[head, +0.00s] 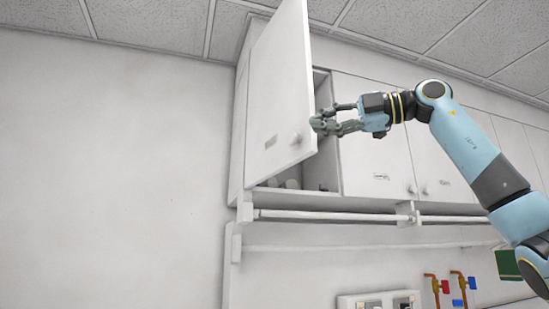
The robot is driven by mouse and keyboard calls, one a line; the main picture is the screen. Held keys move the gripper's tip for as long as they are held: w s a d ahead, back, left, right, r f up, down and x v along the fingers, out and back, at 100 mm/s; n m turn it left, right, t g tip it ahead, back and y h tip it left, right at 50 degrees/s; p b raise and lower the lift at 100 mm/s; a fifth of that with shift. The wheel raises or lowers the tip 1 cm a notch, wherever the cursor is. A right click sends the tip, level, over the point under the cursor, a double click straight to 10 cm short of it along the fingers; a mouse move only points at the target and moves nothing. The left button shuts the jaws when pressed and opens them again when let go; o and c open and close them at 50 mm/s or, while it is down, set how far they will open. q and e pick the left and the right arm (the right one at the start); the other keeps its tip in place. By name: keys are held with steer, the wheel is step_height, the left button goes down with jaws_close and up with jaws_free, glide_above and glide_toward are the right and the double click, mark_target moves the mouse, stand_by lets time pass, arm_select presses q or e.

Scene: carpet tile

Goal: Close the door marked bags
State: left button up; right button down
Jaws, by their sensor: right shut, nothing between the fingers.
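A white cabinet door (279,85) at the left end of the wall cabinets stands open, swung out from its left side. It has a round knob (296,138) and a small label (270,142) too small to read, so I cannot tell whether it is marked bags. My right gripper (318,125) is shut and empty at the free right edge of this door, near the knob; I cannot tell whether it touches. Another cabinet door (372,140) to the right is closed, with a label too small to read. My left gripper is not in view.
A white rail (330,215) runs below the cabinets. Red and blue taps (458,285), a socket panel (378,301) and a green box (507,264) are lower right. The left wall is bare.

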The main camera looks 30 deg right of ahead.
mark_target(296, 127)
steer(key=r+p+x, duration=0.2)
steer(key=p+x, duration=0.2)
steer(key=x, duration=0.6)
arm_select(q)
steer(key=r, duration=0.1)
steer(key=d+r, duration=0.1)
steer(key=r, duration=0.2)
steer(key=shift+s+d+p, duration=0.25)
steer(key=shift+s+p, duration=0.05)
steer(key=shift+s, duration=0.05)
arm_select(e)
steer(key=d, duration=0.4)
steer(key=shift+s+d+f, duration=0.1)
steer(key=shift+s+f, duration=0.1)
steer(key=shift+s, duration=0.1)
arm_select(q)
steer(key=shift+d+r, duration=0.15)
arm_select(e)
steer(key=shift+s+d, duration=0.1)
steer(key=shift+d, duration=0.05)
